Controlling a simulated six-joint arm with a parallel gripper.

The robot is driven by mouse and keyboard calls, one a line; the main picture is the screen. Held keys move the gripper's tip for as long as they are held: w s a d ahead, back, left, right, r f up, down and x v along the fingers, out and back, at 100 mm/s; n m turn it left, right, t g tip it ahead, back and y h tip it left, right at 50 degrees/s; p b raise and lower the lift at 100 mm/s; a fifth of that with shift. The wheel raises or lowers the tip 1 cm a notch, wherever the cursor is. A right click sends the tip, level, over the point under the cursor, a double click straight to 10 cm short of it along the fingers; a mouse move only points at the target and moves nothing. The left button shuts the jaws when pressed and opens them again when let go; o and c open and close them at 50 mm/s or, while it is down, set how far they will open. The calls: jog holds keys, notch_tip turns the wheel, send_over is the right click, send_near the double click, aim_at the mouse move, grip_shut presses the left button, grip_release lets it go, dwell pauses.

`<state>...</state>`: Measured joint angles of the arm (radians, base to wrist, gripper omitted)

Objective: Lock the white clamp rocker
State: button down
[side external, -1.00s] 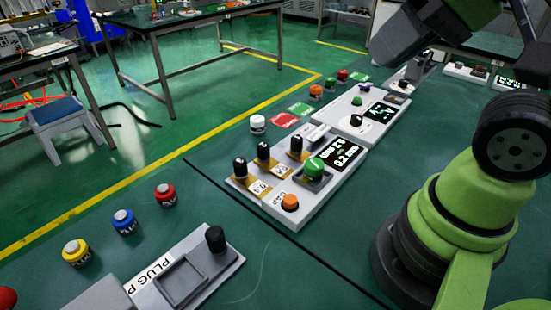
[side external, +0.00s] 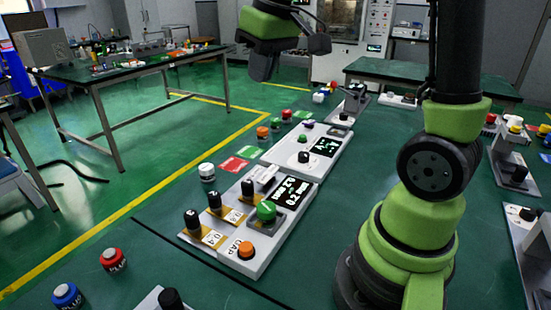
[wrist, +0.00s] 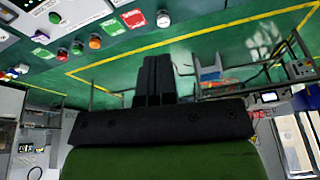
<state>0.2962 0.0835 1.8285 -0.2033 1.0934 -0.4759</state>
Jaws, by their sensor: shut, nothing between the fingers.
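My gripper (side external: 263,66) hangs high above the far end of the row of control panels in the side external view. In the wrist view its dark fingers (wrist: 156,62) are together and empty. A small white raised piece (side external: 266,174), which may be the white clamp rocker, sits on the nearer white panel (side external: 228,249), left of its display. Its lock position is too small to tell. My gripper is well apart from it.
The nearer panel carries several black knobs (side external: 193,220), a green knob (side external: 266,211) and an orange button (side external: 246,250). A second white panel (side external: 300,166) stands behind it. A white button (side external: 207,172) stands left of the panels. Red and green plates lie nearby.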

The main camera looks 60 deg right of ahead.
jog(key=w+d+f+g, duration=0.2)
jog(key=w+d+f, duration=0.2)
jog(key=d+f, duration=0.25)
jog(key=n+g, duration=0.2)
send_over(276, 165)
notch_tip(276, 165, down, 7)
jog(key=shift+a+r, duration=0.2)
jog(key=shift+r, duration=0.05)
notch_tip(276, 165, down, 12)
jog(key=shift+s+d+f, duration=0.1)
jog(key=shift+d+f, duration=0.05)
jog(key=shift+f, duration=0.85)
